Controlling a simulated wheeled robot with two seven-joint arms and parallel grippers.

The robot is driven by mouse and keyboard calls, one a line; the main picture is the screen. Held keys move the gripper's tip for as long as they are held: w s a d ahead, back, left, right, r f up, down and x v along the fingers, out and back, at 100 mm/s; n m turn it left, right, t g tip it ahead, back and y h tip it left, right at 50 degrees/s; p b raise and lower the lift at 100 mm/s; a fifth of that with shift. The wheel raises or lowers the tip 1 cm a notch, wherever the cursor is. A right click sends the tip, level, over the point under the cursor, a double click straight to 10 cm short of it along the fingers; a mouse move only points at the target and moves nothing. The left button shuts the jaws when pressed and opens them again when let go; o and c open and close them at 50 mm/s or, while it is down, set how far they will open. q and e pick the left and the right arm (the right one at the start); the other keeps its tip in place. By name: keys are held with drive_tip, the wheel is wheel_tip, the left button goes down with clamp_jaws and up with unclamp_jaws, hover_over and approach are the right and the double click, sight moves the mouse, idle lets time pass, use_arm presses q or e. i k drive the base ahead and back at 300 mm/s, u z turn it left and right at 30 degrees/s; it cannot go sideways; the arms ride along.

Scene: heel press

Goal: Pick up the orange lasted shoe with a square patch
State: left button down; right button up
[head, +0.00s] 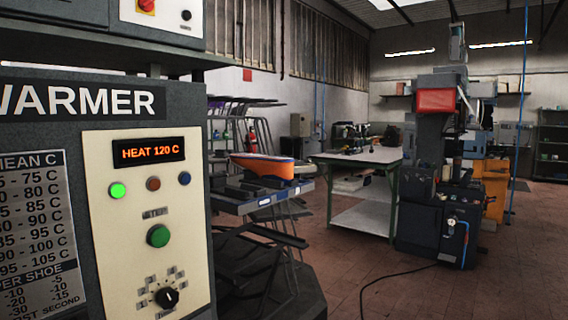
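An orange shoe (266,167) rests on a dark rack tray (240,203) just right of the warmer cabinet, in the middle of the head view. I cannot make out a square patch on the side that shows. Neither of my grippers is in the head view.
The warmer cabinet (60,200), its display reading HEAT 120 C, fills the left. Behind the shoe stands a green-legged table (358,158) with items on it. A tall dark machine (432,190) stands at right. A black cable (395,275) crosses the otherwise open brick-red floor.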

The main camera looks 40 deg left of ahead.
sight(282, 169)
drive_tip(key=i, duration=3.1)
drive_tip(key=u, duration=3.65)
